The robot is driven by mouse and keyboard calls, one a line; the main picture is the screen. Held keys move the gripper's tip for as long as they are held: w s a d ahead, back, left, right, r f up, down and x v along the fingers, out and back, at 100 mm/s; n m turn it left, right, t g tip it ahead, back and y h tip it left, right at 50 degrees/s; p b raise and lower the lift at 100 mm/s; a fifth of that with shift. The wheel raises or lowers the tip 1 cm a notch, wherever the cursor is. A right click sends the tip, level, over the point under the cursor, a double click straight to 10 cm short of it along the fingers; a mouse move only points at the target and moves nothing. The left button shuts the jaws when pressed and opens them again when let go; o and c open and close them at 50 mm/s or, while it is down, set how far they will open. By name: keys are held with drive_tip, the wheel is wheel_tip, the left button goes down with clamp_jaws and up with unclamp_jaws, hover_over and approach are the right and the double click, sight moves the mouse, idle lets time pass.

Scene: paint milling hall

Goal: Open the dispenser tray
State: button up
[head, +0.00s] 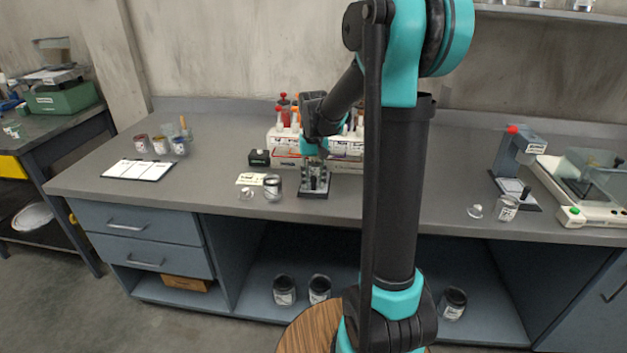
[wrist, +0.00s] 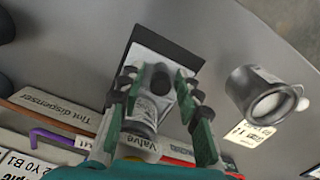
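The tint dispenser (head: 280,140) is a white box with several coloured bottles on top, at the back of the bench. In the wrist view its front (wrist: 60,112) carries "Tint dispenser" and "Valve" labels, with a purple hooked piece (wrist: 60,139) and an orange bar (wrist: 40,122). A dark plate (wrist: 142,50) sticks out in front of it; I cannot tell if this is the tray. My gripper (head: 314,174) points down over that plate. In the wrist view its fingers (wrist: 160,100) are apart, with a dark knob and a labelled cylinder seen between them; contact is unclear.
A metal can (head: 272,188) stands left of my gripper, also right in the wrist view (wrist: 258,95), near a small glass item (head: 246,194) and a label card (head: 250,179).

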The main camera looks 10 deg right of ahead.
clamp_jaws()
drive_tip(key=s, duration=0.2)
drive_tip(key=s+a, duration=0.1)
drive_tip(key=s, duration=0.2)
drive_tip(key=s+a, duration=0.1)
drive_tip(key=s, duration=0.1)
drive_tip(key=shift+s+a, duration=0.2)
drive_tip(key=shift+s, duration=0.05)
drive_tip(key=shift+o, duration=1.3)
unclamp_jaws()
wheel_tip(320, 180, up, 12)
